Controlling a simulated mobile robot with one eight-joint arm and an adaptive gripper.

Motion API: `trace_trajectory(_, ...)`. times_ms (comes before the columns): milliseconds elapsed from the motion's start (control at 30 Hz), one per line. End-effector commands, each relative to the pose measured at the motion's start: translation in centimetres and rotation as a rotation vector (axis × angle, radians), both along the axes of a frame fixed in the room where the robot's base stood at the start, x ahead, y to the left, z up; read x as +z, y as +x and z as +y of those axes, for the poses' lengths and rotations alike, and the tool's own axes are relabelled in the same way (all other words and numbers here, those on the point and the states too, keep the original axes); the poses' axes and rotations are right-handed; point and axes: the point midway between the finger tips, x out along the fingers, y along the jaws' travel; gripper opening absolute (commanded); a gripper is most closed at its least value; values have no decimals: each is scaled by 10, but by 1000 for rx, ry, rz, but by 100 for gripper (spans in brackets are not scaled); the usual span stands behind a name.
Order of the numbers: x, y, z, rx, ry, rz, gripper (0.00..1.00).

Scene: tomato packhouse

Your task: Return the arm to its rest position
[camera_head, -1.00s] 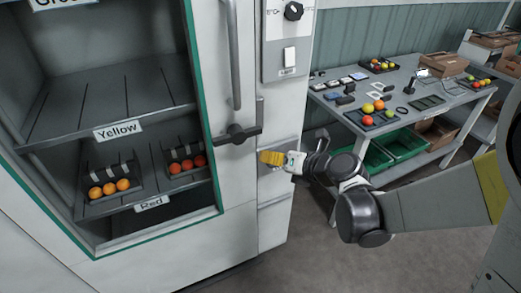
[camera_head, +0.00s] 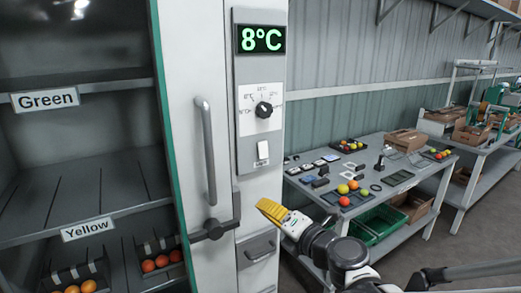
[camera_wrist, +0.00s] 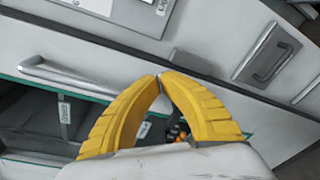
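My gripper (camera_head: 272,209) has yellow ridged fingers and is raised in front of the cabinet, to the right of its door handle. In the wrist view the fingertips (camera_wrist: 160,77) meet and hold nothing. My arm reaches in from the lower right of the head view, bent at its grey joints. The gripper looks apart from the cabinet front.
The cooling cabinet (camera_head: 200,60) has a long handle (camera_head: 206,150), a latch (camera_head: 213,230), a dial (camera_head: 263,109) and an 8°C display (camera_head: 261,39). Tomato trays (camera_head: 160,262) stand on its lower shelf. A work table (camera_head: 395,160) stands behind my arm, green crates (camera_head: 380,222) below.

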Motion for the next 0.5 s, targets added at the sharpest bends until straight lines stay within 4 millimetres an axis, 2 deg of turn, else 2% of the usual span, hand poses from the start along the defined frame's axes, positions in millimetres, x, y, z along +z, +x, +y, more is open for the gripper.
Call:
trace_trajectory(33, 30, 2, -26, -111, 144, 12, 0)
trace_trajectory(67, 47, 4, -45, -189, 248, 26, 0)
trace_trajectory(100, 64, 4, -74, -299, 391, 54, 0)
trace_trajectory(167, 77, -2, -118, -460, 603, 112, 0)
trace_trajectory(200, 78, -10, -147, -567, 741, 161, 0)
trace_trajectory(267, 67, -28, -185, -726, 944, 252, 0)
trace_trajectory(300, 53, -44, -205, -831, 1074, 324, 0)
trace_trajectory(333, 40, -58, -216, -907, 1166, 385, 0)
trace_trajectory(400, 5, -95, -230, -1073, 1362, 539, 0)
trace_trajectory(500, -40, -148, -224, -1264, 1568, 766, 0)
